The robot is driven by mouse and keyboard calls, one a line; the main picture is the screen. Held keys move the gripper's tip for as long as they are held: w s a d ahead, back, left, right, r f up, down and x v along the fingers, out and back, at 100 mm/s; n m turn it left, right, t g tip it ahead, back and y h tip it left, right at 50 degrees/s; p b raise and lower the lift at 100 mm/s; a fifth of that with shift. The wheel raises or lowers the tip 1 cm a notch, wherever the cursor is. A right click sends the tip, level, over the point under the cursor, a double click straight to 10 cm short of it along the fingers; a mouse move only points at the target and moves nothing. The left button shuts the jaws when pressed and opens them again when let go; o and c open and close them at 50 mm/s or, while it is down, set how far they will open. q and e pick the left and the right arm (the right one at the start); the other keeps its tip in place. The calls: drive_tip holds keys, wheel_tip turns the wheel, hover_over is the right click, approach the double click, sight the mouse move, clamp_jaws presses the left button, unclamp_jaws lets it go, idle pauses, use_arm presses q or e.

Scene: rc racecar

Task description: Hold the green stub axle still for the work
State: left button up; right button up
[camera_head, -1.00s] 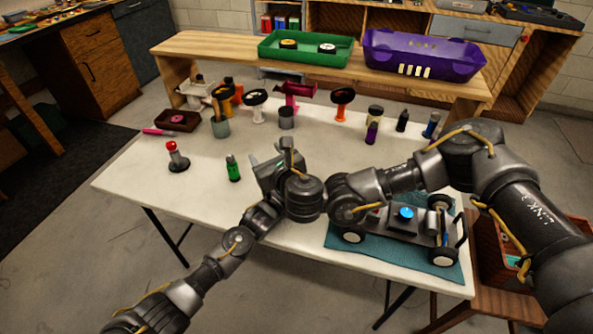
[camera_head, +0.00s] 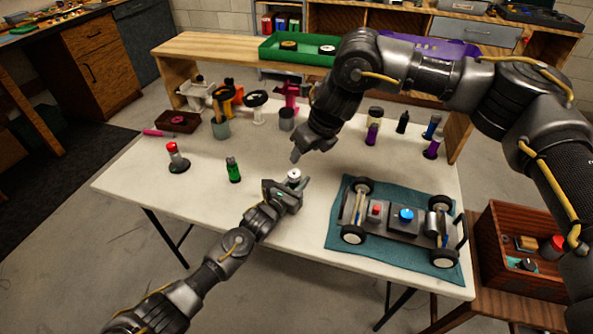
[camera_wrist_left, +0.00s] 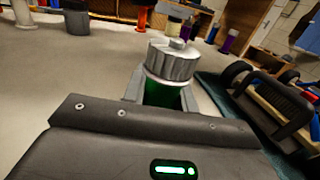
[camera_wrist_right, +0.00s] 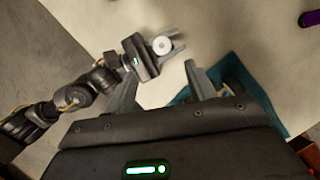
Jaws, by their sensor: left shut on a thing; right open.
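My left gripper (camera_head: 291,190) is shut on the green stub axle, a green body with a ridged silver top (camera_wrist_left: 172,60), above the table's middle. In the head view only its pale top (camera_head: 294,174) shows clearly; the left wrist view shows a strip of green between the jaws. My right gripper (camera_head: 303,150) is open and empty, just behind and above the held axle. In the right wrist view, the axle's round pale top (camera_wrist_right: 162,45) lies beyond the open right fingers (camera_wrist_right: 160,85), apart from them.
A racecar chassis (camera_head: 390,222) sits on a teal mat (camera_head: 340,240) at the right. A green bottle (camera_head: 233,171) and a red-topped stand (camera_head: 177,158) stand at the left. Several stands and bottles line the back, below a wooden shelf (camera_head: 220,55). The front left tabletop is clear.

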sight(295, 173)
drive_tip(key=x, duration=1.1)
drive_tip(key=shift+d+f, duration=0.25)
drive_tip(key=shift+f, duration=0.25)
drive_tip(key=c, duration=1)
drive_tip(key=shift+a+m+t+h, duration=0.15)
drive_tip(key=shift+m+h, duration=0.2)
drive_tip(key=shift+m, duration=0.5)
drive_tip(key=shift+m+t+h, duration=0.15)
drive_tip(key=shift+m+h, duration=0.2)
drive_tip(key=shift+m, duration=0.5)
drive_tip(key=o, duration=1)
drive_tip(key=shift+s, duration=0.1)
drive_tip(key=shift+r, duration=0.1)
